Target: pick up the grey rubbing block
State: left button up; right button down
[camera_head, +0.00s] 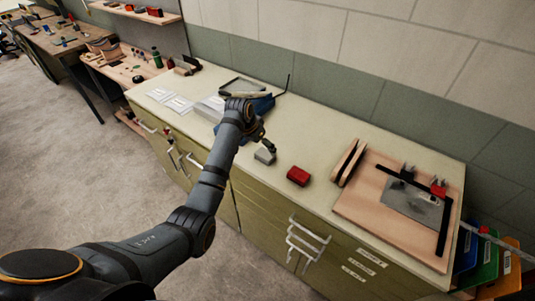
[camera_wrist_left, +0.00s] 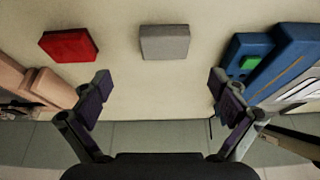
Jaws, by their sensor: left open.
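The grey rubbing block (camera_head: 265,155) lies on the cream counter top near its front edge. In the left wrist view the grey block (camera_wrist_left: 165,43) is at the top middle, ahead of the fingertips and between their lines. My left gripper (camera_head: 268,143) is just above and behind the block in the head view, partly hidden by my own wrist. In the left wrist view my left gripper (camera_wrist_left: 160,86) is wide open and empty, apart from the block. My right gripper is not in view.
A red block (camera_head: 298,176) lies to the right of the grey one. A blue case (camera_head: 262,104) stands behind my wrist. A wooden board with a metal sheet (camera_head: 385,205) lies farther right. The counter (camera_head: 330,150) is clear around the grey block.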

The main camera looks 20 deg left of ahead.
aim_at(265, 154)
pick_arm(q)
jog(key=x, duration=0.3)
jog(key=shift+w+a+f, duration=0.25)
jog(key=shift+a, duration=0.05)
jog(key=p+x, duration=0.1)
jog(key=x, duration=0.4)
jog(key=shift+s, duration=0.1)
jog(key=shift+c, duration=1.4)
jog(key=c, duration=1)
